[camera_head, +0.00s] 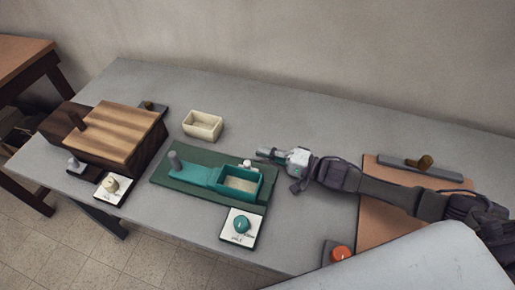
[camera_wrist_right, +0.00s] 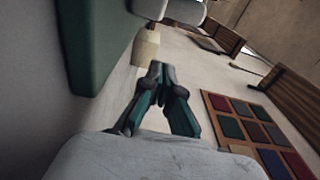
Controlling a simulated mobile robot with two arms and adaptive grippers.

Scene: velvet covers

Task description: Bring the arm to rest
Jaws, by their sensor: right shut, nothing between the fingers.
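My right arm comes in from the right over the grey table (camera_head: 330,120). My right gripper (camera_head: 264,154) points left, just right of the green board (camera_head: 165,177) and its teal tray (camera_head: 262,183). It is shut and empty; the closed fingertips (camera_wrist_right: 160,68) also show in the right wrist view. The fingers seem to hang above the table, but the exact height cannot be told. My left gripper is in no view.
A cream box (camera_head: 203,125) stands behind the green board. A wooden box (camera_head: 125,135) stands at the left. A brown panel (camera_head: 375,220) lies under my right arm. The table's back middle is clear.

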